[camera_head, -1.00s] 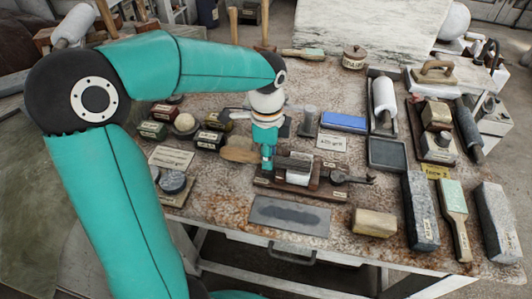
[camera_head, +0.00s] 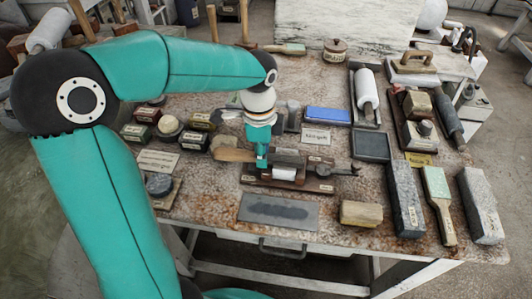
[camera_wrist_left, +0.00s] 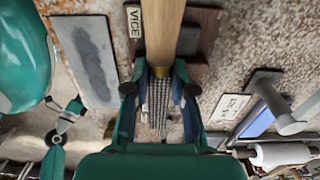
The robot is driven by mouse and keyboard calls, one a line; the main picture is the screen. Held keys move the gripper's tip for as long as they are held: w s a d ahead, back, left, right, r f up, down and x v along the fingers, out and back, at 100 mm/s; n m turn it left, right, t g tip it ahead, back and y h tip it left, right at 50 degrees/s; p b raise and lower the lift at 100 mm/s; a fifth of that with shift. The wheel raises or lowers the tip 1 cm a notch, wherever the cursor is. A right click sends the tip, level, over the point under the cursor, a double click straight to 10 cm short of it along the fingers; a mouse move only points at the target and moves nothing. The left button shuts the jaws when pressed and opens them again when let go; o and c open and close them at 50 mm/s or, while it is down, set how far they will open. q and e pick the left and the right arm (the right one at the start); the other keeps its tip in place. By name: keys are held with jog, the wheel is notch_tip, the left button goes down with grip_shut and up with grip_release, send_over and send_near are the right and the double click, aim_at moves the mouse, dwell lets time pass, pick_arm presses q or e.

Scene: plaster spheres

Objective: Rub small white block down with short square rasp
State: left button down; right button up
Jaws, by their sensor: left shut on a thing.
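My left gripper (camera_head: 262,163) is shut on the rasp in the middle of the table. The rasp's wooden handle (camera_head: 232,155) points left; in the left wrist view the handle (camera_wrist_left: 162,35) meets a brass collar and the cross-cut rasp face (camera_wrist_left: 158,100) lies between the fingers. The small white block (camera_head: 285,174) sits in the dark vice (camera_head: 318,186), just right of the gripper and partly hidden. I cannot tell whether rasp and block touch. My right gripper (camera_wrist_left: 74,106) appears tiny and far off in the left wrist view; its jaws are unclear.
A grey plate (camera_head: 278,210) lies in front of the vice, with a tan block (camera_head: 361,214) to its right. A blue block (camera_head: 328,115) lies behind; small labelled boxes (camera_head: 195,141) crowd the left.

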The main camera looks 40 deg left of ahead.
aim_at(250, 154)
pick_arm(q)
jog(key=shift+s+a+f, duration=0.1)
jog(key=shift+s+a, duration=0.35)
jog(key=shift+a, duration=0.2)
jog(key=shift+s+a+f, duration=0.1)
jog(key=shift+s+a, duration=0.35)
jog(key=shift+a, duration=0.15)
jog(key=shift+r, duration=0.1)
jog(key=shift+w+d+r+p, duration=0.3)
jog(key=shift+d, duration=0.1)
jog(key=shift+w+d+r+p, duration=0.35)
jog(key=shift+d+r, duration=0.05)
jog(key=shift+d, duration=0.15)
jog(key=shift+r+p, duration=1.05)
jog(key=shift+r, duration=0.25)
